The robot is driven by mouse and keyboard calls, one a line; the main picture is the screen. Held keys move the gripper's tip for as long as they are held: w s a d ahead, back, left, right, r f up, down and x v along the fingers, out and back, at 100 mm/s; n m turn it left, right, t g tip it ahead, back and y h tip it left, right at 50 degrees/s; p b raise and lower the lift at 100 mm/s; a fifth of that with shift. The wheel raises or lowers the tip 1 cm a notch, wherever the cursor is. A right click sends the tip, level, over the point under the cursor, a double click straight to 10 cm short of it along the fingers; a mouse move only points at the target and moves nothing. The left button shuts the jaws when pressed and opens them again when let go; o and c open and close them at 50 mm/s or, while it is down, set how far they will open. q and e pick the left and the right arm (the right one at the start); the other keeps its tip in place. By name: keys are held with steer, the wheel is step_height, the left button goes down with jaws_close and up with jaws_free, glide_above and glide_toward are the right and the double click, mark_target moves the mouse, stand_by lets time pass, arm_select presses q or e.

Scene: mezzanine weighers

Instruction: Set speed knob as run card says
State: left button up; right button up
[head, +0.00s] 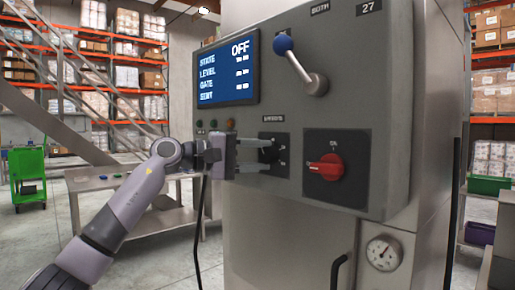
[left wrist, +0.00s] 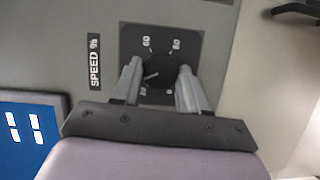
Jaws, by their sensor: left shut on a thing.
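The black speed knob (head: 269,152) sits on a dark dial plate on the grey control panel. It also shows in the left wrist view (left wrist: 160,71), beside a "SPEED %" label (left wrist: 94,62). Its white mark points left and slightly down there, between the small figures near the bottom and 60; the exact setting is unclear. My left gripper (head: 266,155) is shut on the knob, one finger on either side. The fingers hide part of the scale. No run card can be made out. My right gripper is not in view.
A red rotary switch (head: 326,168) is right of the knob. A blue-balled lever (head: 283,45) is above. The screen (head: 228,74) reads OFF. A metal table (head: 130,178) stands behind my left arm. A door handle (head: 339,270) and gauge (head: 384,253) are below the panel.

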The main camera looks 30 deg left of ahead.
arm_select(q)
steer(key=m+p, duration=0.1)
steer(key=m+y, duration=0.1)
steer(key=shift+r+m+p, duration=0.25)
steer(key=shift+m+p, duration=0.05)
steer(key=shift+p, duration=0.05)
steer(key=m+y+p, duration=0.1)
steer(key=m+p, duration=0.1)
steer(key=shift+d+r+m+g, duration=0.1)
steer(key=shift+m+g, duration=0.3)
steer(key=shift+m+y+p, duration=0.7)
steer(key=shift+m+y, duration=0.1)
steer(key=shift+m, duration=0.2)
steer(key=shift+s+d+r+m+y+p, duration=0.1)
steer(key=shift+m+y+p, duration=0.3)
steer(key=shift+m, duration=0.2)
steer(key=shift+d+m+y+p, duration=0.1)
steer(key=shift+m+y+p, duration=0.15)
steer(key=shift+m+y, duration=0.3)
steer(key=shift+d+m+t+y+p, duration=0.1)
steer(key=shift+m+t+y+p, duration=0.3)
steer(key=shift+m+y, duration=0.75)
steer(key=shift+m, duration=0.4)
steer(key=o, duration=1)
steer(key=shift+o, duration=0.2)
